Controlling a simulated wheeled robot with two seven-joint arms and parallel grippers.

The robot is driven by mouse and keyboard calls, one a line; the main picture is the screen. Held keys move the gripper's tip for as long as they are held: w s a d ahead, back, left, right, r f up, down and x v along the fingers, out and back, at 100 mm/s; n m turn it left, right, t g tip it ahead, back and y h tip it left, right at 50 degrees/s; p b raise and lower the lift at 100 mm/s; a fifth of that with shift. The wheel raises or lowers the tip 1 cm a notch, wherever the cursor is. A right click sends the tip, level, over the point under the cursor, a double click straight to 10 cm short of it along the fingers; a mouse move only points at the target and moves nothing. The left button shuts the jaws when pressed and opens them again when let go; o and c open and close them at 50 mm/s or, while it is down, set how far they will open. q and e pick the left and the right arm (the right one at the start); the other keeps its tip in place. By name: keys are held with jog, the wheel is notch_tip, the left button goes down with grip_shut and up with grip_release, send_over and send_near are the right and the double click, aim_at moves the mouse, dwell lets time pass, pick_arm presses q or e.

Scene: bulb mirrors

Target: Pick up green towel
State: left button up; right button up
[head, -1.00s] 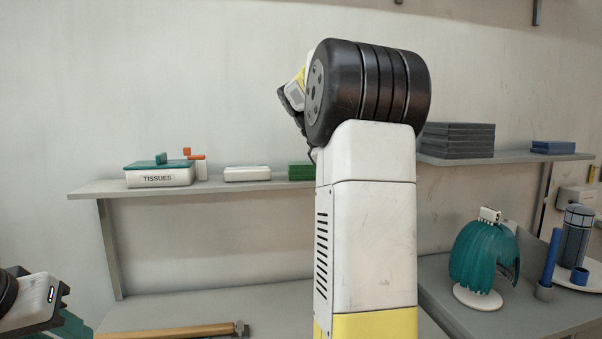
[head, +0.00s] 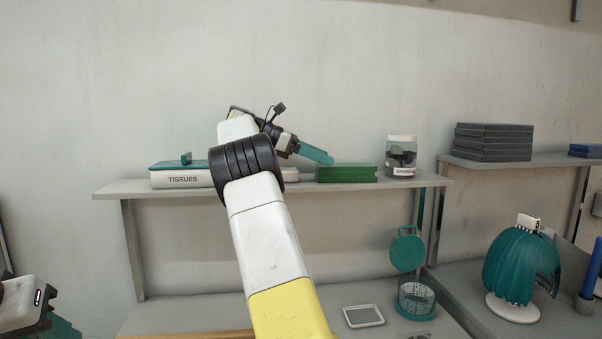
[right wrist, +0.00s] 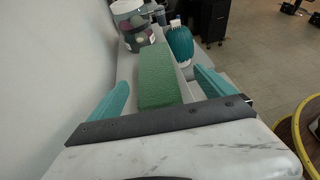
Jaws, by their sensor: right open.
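The green towel (head: 346,174) lies folded and flat on the wall shelf, right of the tissue box. In the right wrist view the towel (right wrist: 158,72) shows as a long textured green block between my teal fingers. My right gripper (head: 322,158) is open, at the towel's left end and slightly above it in the head view. Whether the fingers touch it I cannot tell. My left gripper (head: 62,328) shows only partly at the lower left corner, so its jaws cannot be judged.
The tissue box (head: 180,179) stands left on the shelf (head: 408,184), partly behind my arm. A labelled jar (head: 401,155) stands just right of the towel. Grey stacked items (head: 492,142) lie on the right shelf. A teal domed object (head: 515,268) stands below.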

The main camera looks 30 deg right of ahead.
aim_at(346, 165)
jog(key=x, duration=0.7)
jog(key=shift+w+d+r, duration=0.1)
jog(key=shift+w+d, duration=0.2)
jog(key=shift+d, duration=0.1)
jog(key=c, duration=1.5)
jog(key=shift+c, duration=0.2)
